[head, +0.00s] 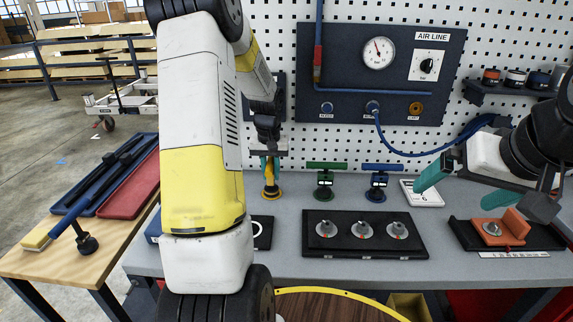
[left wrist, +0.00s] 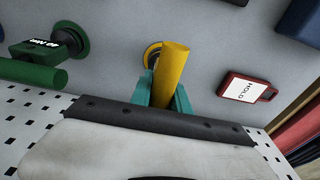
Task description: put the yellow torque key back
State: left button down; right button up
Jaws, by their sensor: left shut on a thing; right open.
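The yellow torque key shows in the left wrist view (left wrist: 172,72) as a yellow bar between the teal fingers of my left gripper (left wrist: 163,98), which is shut on it. In the head view the key (head: 270,174) is partly hidden by the gripper (head: 268,160). It stands over a yellow-ringed base (head: 271,193) at the back of the bench; I cannot tell whether it is fully seated. A green key (head: 326,166) and a blue key (head: 382,168) rest on like-coloured stands to the right. My right gripper (head: 462,187) is open and empty over the bench's right side.
A black tray with several grey knobs (head: 362,252) lies mid-bench. An orange block (head: 502,229) sits on a dark mat at right. A red HOLD tag (left wrist: 246,88) is near the yellow key. The air-line panel (head: 340,65) hangs behind.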

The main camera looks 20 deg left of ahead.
pick_arm(q)
jog(key=c, duration=1.3)
grip_release()
jog(key=shift+f, duration=0.1)
jog(key=shift+o, duration=0.2)
jog(key=r, duration=0.4)
jog(key=s+r, duration=0.1)
jog(key=r, duration=0.7)
jog(key=shift+s+d, duration=0.2)
jog(key=s+d+r+m+t+h, duration=0.1)
jog(key=s+d+r, duration=0.2)
jog(key=s, duration=0.5)
jog(key=s+d+r+m+t, duration=0.1)
jog(key=s+d+r+t, duration=0.1)
jog(key=s+d, duration=0.4)
jog(key=s+d+r+m+t+h, duration=0.1)
jog(key=s+d+r, duration=0.3)
jog(key=s, duration=0.5)
jog(key=shift+s+d+m+t+h, duration=0.15)
jog(key=shift+s+m+t+h, duration=0.15)
jog(key=shift+s+t, duration=0.1)
jog(key=shift+r, duration=0.1)
